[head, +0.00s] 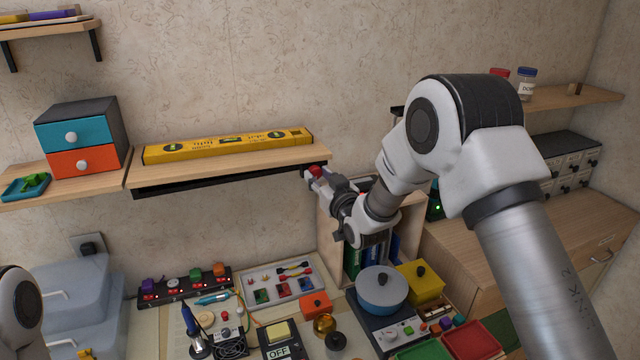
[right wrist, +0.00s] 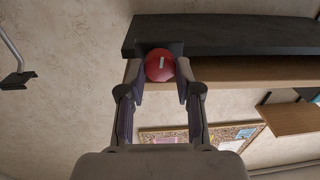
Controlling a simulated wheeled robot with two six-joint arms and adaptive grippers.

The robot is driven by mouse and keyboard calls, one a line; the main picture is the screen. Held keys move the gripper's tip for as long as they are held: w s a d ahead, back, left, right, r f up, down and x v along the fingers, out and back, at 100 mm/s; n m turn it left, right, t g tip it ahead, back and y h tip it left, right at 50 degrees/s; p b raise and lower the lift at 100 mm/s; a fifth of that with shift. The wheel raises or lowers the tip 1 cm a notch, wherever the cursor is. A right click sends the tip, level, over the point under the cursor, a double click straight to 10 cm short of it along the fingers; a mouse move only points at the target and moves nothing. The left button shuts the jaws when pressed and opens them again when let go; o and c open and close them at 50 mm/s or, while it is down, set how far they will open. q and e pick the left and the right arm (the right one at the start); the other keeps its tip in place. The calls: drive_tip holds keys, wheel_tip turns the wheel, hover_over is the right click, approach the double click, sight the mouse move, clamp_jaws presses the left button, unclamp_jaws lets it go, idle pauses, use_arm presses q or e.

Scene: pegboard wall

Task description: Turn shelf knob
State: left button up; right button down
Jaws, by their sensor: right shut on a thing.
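The shelf knob is a red round knob (right wrist: 159,66) with a small white mark on its face, at the end of the wooden shelf (head: 230,160) that bears a yellow spirit level (head: 228,146). In the head view the red knob (head: 315,170) shows at the shelf's right end. My right gripper (right wrist: 161,72) is shut on the knob, with one finger on each side; it also shows in the head view (head: 314,175). My left gripper is not in view; only part of my left arm shows at the lower left edge.
A small drawer box (head: 82,138) stands on the shelf to the left. A right-hand shelf (head: 570,98) holds jars.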

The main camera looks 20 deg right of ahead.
drive_tip(key=n+b, duration=0.2)
drive_tip(key=shift+f+n, duration=0.25)
drive_tip(key=shift+n, duration=0.15)
drive_tip(key=shift+r+n+b, duration=0.15)
drive_tip(key=shift+n+b, duration=0.2)
drive_tip(key=shift+n, duration=0.05)
drive_tip(key=shift+r, duration=0.15)
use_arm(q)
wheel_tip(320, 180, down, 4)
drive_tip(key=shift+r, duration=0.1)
